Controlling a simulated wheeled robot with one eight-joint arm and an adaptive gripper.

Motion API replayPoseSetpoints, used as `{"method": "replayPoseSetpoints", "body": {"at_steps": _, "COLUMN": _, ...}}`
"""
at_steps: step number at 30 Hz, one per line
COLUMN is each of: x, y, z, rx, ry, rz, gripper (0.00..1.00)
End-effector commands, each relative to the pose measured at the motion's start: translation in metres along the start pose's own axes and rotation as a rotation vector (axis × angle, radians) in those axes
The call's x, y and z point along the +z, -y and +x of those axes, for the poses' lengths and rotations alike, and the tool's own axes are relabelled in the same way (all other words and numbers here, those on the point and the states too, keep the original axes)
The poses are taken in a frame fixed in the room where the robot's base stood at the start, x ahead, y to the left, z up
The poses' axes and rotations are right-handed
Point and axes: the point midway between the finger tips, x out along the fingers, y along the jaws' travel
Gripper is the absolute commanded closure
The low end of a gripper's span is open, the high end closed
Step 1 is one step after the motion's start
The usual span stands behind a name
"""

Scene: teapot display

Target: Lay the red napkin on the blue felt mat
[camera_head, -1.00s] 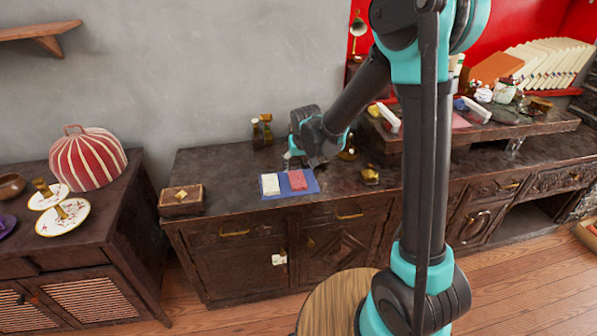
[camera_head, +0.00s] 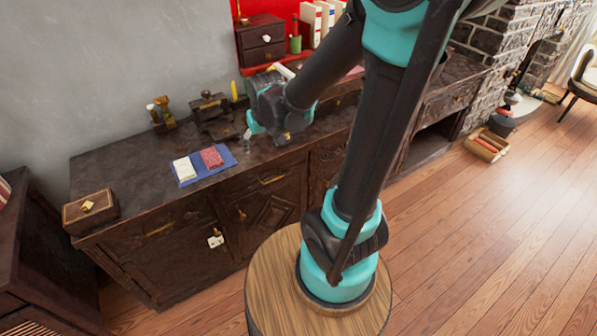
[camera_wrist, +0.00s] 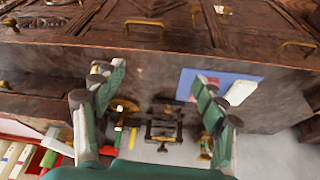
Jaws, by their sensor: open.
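The red napkin (camera_head: 211,157) is a small folded rectangle lying on the right part of the blue felt mat (camera_head: 203,174). A white folded cloth (camera_head: 184,169) lies beside it on the mat's left part. My gripper (camera_head: 266,138) is to the right of the mat in the head view, above the dark cabinet top, apart from the napkin. In the wrist view my gripper (camera_wrist: 165,85) has its fingers spread wide with nothing held between them. The mat (camera_wrist: 187,82) shows there beyond the right finger, which hides part of it and of the napkin.
A wooden box (camera_head: 90,210) sits at the cabinet's left end. A small drawer chest (camera_head: 262,40) is at the back.

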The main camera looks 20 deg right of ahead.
Motion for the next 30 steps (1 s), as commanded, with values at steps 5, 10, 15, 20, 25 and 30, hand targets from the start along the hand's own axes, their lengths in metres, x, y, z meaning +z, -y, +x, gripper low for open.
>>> {"method": "replayPoseSetpoints", "body": {"at_steps": 5, "x": 0.074, "y": -0.046, "z": -0.015, "rx": 0.026, "ry": 0.005, "rz": 0.072, "gripper": 0.28}}
{"method": "replayPoseSetpoints", "body": {"at_steps": 10, "x": 0.121, "y": -0.064, "z": -0.018, "rx": 0.042, "ry": 0.007, "rz": 0.112, "gripper": 0.28}}
{"method": "replayPoseSetpoints", "body": {"at_steps": 15, "x": 0.138, "y": -0.068, "z": -0.019, "rx": 0.046, "ry": 0.008, "rz": 0.126, "gripper": 0.28}}
{"method": "replayPoseSetpoints", "body": {"at_steps": 20, "x": 0.138, "y": -0.068, "z": -0.019, "rx": 0.046, "ry": 0.008, "rz": 0.125, "gripper": 0.28}}
{"method": "replayPoseSetpoints", "body": {"at_steps": 25, "x": 0.138, "y": -0.068, "z": -0.019, "rx": 0.046, "ry": 0.008, "rz": 0.125, "gripper": 0.28}}
{"method": "replayPoseSetpoints", "body": {"at_steps": 30, "x": 0.138, "y": -0.068, "z": -0.019, "rx": 0.046, "ry": 0.008, "rz": 0.125, "gripper": 0.28}}
